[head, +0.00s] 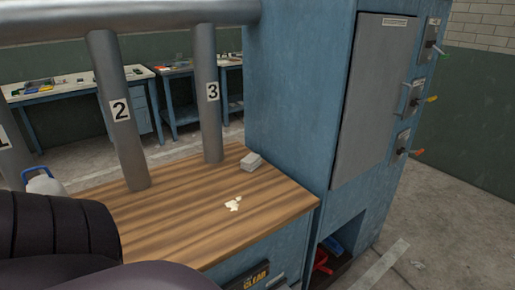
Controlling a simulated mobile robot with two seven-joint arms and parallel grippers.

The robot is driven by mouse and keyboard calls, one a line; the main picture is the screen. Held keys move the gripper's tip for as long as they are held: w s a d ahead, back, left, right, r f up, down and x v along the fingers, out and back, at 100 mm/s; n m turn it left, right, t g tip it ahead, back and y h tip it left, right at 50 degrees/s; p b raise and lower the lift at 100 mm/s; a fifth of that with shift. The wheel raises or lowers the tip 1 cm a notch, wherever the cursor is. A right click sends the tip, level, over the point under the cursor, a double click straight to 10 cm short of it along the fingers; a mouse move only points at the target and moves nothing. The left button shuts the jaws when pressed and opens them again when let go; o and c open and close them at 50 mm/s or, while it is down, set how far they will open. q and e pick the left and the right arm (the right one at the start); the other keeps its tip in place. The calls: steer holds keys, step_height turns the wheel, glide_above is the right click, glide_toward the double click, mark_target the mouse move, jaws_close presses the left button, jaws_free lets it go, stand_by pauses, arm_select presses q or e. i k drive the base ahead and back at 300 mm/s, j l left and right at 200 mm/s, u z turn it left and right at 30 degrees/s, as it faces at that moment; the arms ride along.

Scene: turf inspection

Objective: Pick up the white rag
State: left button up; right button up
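A small pale grey-white folded block (251,162), which looks like a folded rag, lies on the wooden bench top (165,225) near the blue cabinet. A small cream-white irregular patch or scraps (233,203) lies nearer the bench's front edge. I cannot tell for certain which is the white rag. My dark arm fills the lower left of the head view, left of both pale things. Neither of my grippers shows.
Grey pipes marked 2 (120,110) and 3 (212,92) rise from the bench. A tall blue cabinet (300,90) with a grey door (370,95) borders it on the right. A white container with a blue handle (45,184) stands at left. Floor is clear at right.

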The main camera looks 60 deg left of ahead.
mark_target(252, 160)
steer(key=i+l+u, duration=0.1)
steer(key=i+u, duration=0.35)
steer(key=i+l+u, duration=0.25)
steer(key=u, duration=0.2)
steer(key=i+l+u, duration=0.65)
steer(key=l+u, duration=0.25)
steer(key=i+l+u, duration=0.15)
steer(key=l+u, duration=0.3)
steer(key=l, duration=0.1)
